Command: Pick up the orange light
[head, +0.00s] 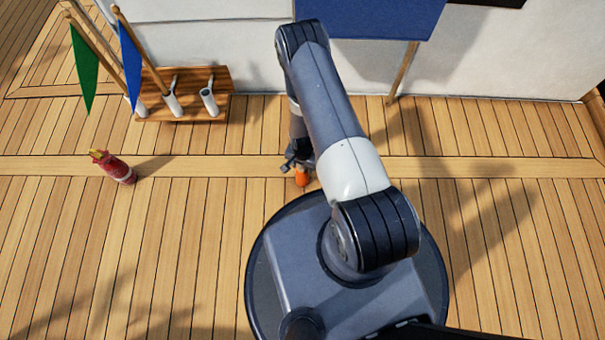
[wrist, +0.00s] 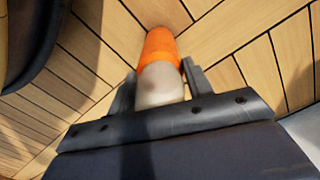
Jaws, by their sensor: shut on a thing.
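The orange light (head: 302,176) is in front of my base in the head view, partly hidden by my arm and gripper. In the wrist view the orange light (wrist: 161,46) has an orange body and a pale, whitish end toward the camera. My gripper (wrist: 160,75) has one finger on each side of the pale end and is shut on it. In the head view my gripper (head: 298,163) is just above the orange part. I cannot tell whether the light touches the deck.
A red bottle-like object (head: 113,167) with a yellow top stands on the deck at left. A wooden rack (head: 185,92) with white tubes holds green (head: 84,72) and blue flags (head: 130,66) by the white wall. A blue panel (head: 370,18) overhangs at the back. The deck (head: 500,220) at right is clear.

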